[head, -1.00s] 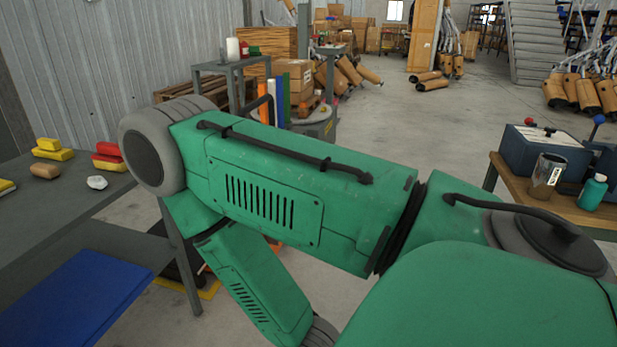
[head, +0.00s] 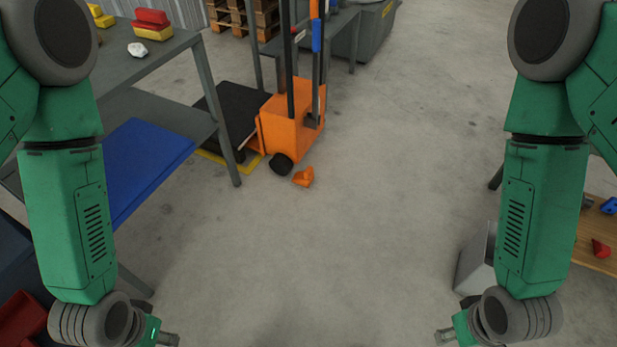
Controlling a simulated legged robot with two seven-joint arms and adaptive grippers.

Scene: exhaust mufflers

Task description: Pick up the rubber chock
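A small orange wedge (head: 303,177), which looks like the rubber chock, lies on the concrete floor just in front of a black wheel (head: 281,163) of an orange cart (head: 291,126). I cannot tell whether it touches the wheel. My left gripper (head: 167,339) shows only in part at the bottom edge, left of the wedge and much nearer to me. My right gripper (head: 445,337) also shows only in part at the bottom edge, to the right of the wedge. Both are well apart from the wedge, and their fingers are mostly cut off.
A grey table (head: 150,61) with red and yellow blocks and a white lump stands at left, a blue panel (head: 148,160) on its lower shelf. A black platform (head: 232,112) lies beside the cart. A wooden bench (head: 592,240) is at right. The middle floor is clear.

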